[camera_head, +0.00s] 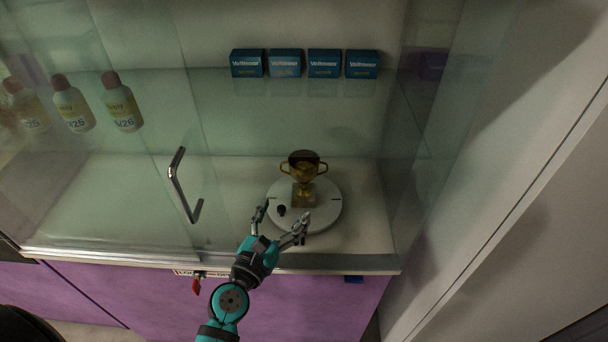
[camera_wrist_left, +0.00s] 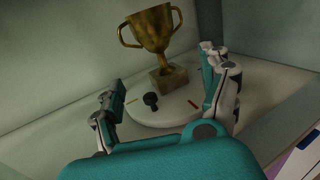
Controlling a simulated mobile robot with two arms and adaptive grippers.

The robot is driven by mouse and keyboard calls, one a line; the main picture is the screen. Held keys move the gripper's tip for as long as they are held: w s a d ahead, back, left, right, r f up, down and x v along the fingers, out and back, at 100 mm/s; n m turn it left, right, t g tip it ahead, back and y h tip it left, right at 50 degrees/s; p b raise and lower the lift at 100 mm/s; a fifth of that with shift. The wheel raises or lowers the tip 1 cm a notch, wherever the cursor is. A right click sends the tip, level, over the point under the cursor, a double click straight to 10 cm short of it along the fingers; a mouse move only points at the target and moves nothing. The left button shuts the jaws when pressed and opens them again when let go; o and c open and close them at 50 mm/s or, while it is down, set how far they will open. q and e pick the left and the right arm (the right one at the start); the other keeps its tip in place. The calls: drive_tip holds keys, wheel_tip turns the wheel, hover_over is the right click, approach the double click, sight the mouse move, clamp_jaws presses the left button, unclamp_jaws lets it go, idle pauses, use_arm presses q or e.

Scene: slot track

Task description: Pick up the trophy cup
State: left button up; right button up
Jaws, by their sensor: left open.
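The golden trophy cup (camera_head: 304,170) has two handles and a brownish square base. It stands upright on a round white turntable (camera_head: 325,214) inside a glass display case. It also shows in the left wrist view (camera_wrist_left: 154,32), ahead of my fingers and apart from them. My left gripper (camera_head: 281,222) is open and empty at the front edge of the turntable. In the left wrist view its two fingers (camera_wrist_left: 165,92) are spread wide, with a small black knob (camera_wrist_left: 151,100) on the turntable between them. My right gripper is not in view.
A glass door with a metal handle (camera_head: 179,187) stands left of my arm. Several blue boxes (camera_head: 285,63) line the shelf above the trophy. Several bottles with red caps (camera_head: 121,102) are at the left. A red-handled lock (camera_head: 196,285) hangs at the front edge.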

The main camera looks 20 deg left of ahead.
sight(300, 185)
use_arm(q)
drive_tip(key=w, duration=0.6)
drive_tip(key=shift+w+d+p, duration=0.1)
drive_tip(key=shift+d+p, duration=0.25)
drive_tip(key=w, duration=0.4)
drive_tip(key=shift+w+d+r+p, duration=0.15)
drive_tip(key=shift+d+p, duration=0.05)
drive_tip(key=shift+p, duration=0.15)
drive_tip(key=shift+w, duration=0.5)
drive_tip(key=shift+s, duration=0.1)
drive_tip(key=shift+c, duration=0.9)
drive_tip(key=c, duration=1.4)
drive_tip(key=shift+r, duration=0.15)
